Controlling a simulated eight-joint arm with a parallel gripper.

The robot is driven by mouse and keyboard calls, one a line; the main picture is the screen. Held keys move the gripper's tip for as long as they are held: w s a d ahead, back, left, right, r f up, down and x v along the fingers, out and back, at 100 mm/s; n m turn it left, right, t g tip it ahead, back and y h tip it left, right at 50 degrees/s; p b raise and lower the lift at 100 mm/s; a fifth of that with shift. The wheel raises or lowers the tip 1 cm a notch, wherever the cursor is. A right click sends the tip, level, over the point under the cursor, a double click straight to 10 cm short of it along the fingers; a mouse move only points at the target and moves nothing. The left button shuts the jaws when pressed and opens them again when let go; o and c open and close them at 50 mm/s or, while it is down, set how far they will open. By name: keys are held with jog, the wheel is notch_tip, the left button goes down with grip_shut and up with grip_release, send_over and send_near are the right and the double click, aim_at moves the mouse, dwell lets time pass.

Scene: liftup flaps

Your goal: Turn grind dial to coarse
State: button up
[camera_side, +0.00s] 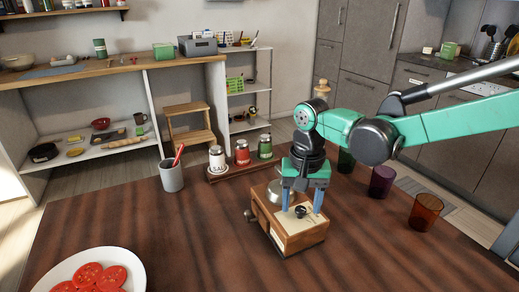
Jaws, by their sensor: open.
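A wooden coffee grinder box (301,237) stands on the dark wooden table, with a round metal part (281,191) on its top toward the back and a knob (250,215) on its left side. On its pale top face sits a small black dial (300,211). My gripper (302,204) points down over the box, with its two blue fingers apart on either side of the dial. I cannot tell whether the fingers touch the dial. The dial's setting marks are too small to read.
A wooden rack (221,174) with several labelled jars stands behind the grinder. A grey cup (171,177) with a red utensil is at left. Coloured glasses, including an orange one (425,212), stand at right. A plate of tomato slices (129,262) is front left. The front middle is clear.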

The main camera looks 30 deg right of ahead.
aim_at(302, 208)
jog(key=shift+r, duration=2.65)
jog(key=shift+s+d+r, duration=0.2)
jog(key=shift+s+d, duration=0.05)
jog(key=shift+d, duration=0.05)
jog(key=s+d+n+t, duration=0.6)
jog(key=s+d+t, duration=0.1)
jog(key=s+d, duration=0.1)
